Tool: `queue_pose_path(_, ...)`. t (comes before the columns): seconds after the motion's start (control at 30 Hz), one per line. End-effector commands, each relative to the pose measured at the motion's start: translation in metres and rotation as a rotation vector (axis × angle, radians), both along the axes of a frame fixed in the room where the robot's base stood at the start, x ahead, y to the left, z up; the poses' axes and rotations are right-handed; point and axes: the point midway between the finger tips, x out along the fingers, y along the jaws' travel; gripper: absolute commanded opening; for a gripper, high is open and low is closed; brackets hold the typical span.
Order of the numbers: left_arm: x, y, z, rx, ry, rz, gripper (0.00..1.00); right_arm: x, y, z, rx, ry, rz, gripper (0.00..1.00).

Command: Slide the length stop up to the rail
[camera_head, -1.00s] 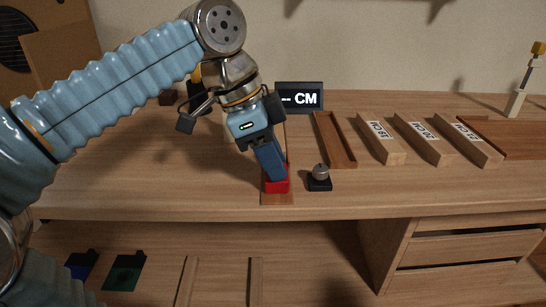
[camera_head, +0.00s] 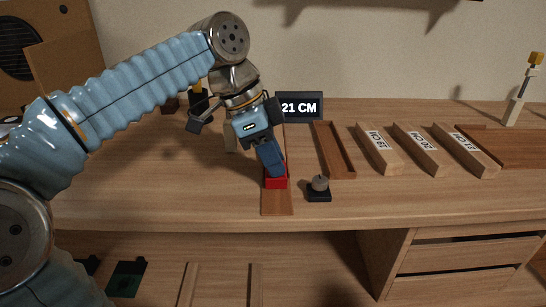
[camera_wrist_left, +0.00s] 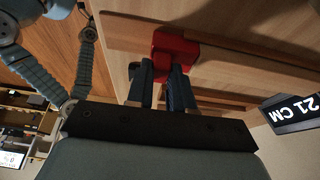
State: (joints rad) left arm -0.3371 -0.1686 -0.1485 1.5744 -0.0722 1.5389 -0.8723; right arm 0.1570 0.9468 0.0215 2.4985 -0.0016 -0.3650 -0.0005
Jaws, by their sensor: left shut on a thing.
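The length stop is a small red block (camera_head: 276,182), sitting on a flat brown wooden strip (camera_head: 277,204) near the front of the bench. My left gripper (camera_head: 272,166) comes down from above with its blue fingers shut on the red block. The left wrist view shows the same red block (camera_wrist_left: 174,46) between the tips of the two fingers (camera_wrist_left: 167,72). The strip's front part is bare; my gripper and wrist hide much of its far part. I cannot tell which piece is the rail. My right gripper is not in view.
A dark display (camera_head: 300,107) behind the strip reads 21 CM. A black base with a grey knob (camera_head: 319,188) stands close to the right of the stop. A brown tray (camera_head: 335,150) and three labelled wooden blocks (camera_head: 420,149) lie further right. The bench's left front is clear.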

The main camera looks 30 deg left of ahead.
Motion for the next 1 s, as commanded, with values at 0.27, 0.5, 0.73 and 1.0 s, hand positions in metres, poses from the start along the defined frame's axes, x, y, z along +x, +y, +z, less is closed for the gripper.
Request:
queue_pose_path(0.27, 0.0, 0.0, 0.0, 0.0, -0.002, 0.001, 0.47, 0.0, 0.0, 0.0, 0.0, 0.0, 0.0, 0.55)
queue_pose_path(0.5, 0.0, 0.001, 0.003, 0.0, -0.002, 0.001, 0.47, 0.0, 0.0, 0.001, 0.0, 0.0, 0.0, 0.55)
queue_pose_path(0.73, -0.007, 0.013, 0.041, 0.0, -0.006, 0.002, 0.47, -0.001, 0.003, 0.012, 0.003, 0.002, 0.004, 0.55)
queue_pose_path(1.0, -0.02, 0.035, 0.101, 0.0, -0.004, 0.002, 0.47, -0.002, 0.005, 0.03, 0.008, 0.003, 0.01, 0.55)
